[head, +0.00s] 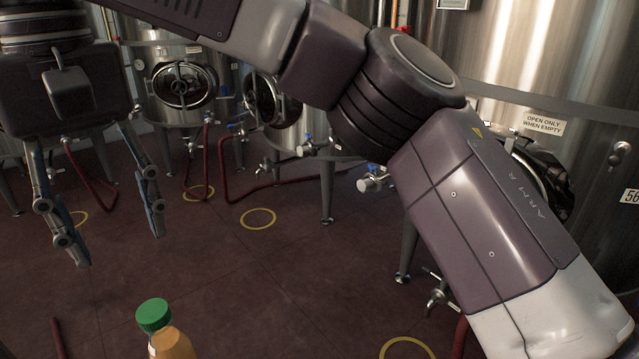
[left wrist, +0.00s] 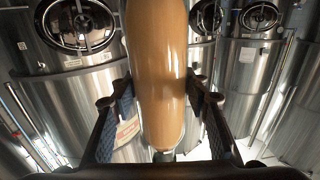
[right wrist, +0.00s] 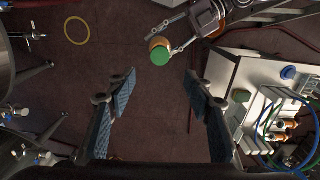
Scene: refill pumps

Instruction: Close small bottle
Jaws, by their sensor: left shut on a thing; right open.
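The small bottle (head: 172,343) is filled with an orange-brown liquid and has a green cap (head: 153,315) on its top. It shows at the bottom edge of the head view, its lower part cut off. In the left wrist view the bottle (left wrist: 157,75) stands between the fingers of my left gripper (left wrist: 160,90), which is shut on it. The right wrist view shows the green cap (right wrist: 160,56) from above. Whether it is fully tightened I cannot tell. My right gripper (head: 120,247) is open and empty, pointing down, apart from the bottle.
Steel tanks (head: 180,85) with hoses stand at the back, and a large tank (head: 600,170) stands at the right. A white bench (right wrist: 262,95) with bottles and coloured tubes is at the right in the right wrist view. The dark red floor (head: 260,270) is largely clear.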

